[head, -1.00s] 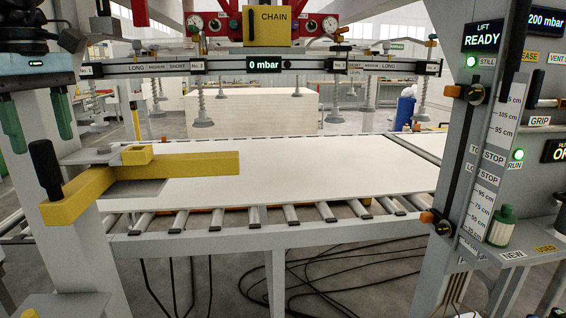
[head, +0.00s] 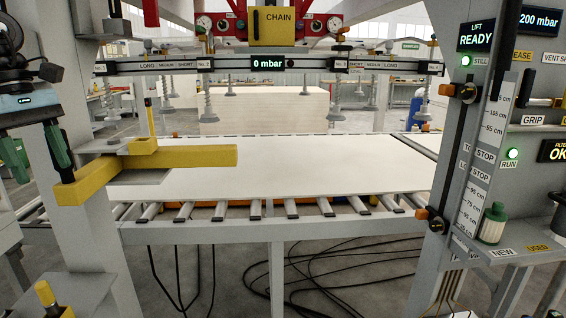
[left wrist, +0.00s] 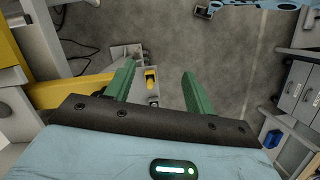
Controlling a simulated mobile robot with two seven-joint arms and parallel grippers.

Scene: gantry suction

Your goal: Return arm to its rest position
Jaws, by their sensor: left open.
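My left gripper (head: 38,156) hangs at the left edge of the head view, with its two green fingers apart and pointing down. In the left wrist view the same green fingers (left wrist: 160,85) are spread, with only floor and a small grey bracket with a yellow knob (left wrist: 151,75) beyond them. Nothing is between the fingers. In the head view the gripper is close to the left end of the yellow bar (head: 190,157); I cannot tell whether they touch. My right gripper is not in view.
A white panel (head: 290,170) lies on the roller conveyor (head: 205,233). The suction beam (head: 270,64) hangs above it, its display reading 0 mbar. A grey post (head: 90,200) stands beside the gripper. The control panel (head: 535,190) stands at right.

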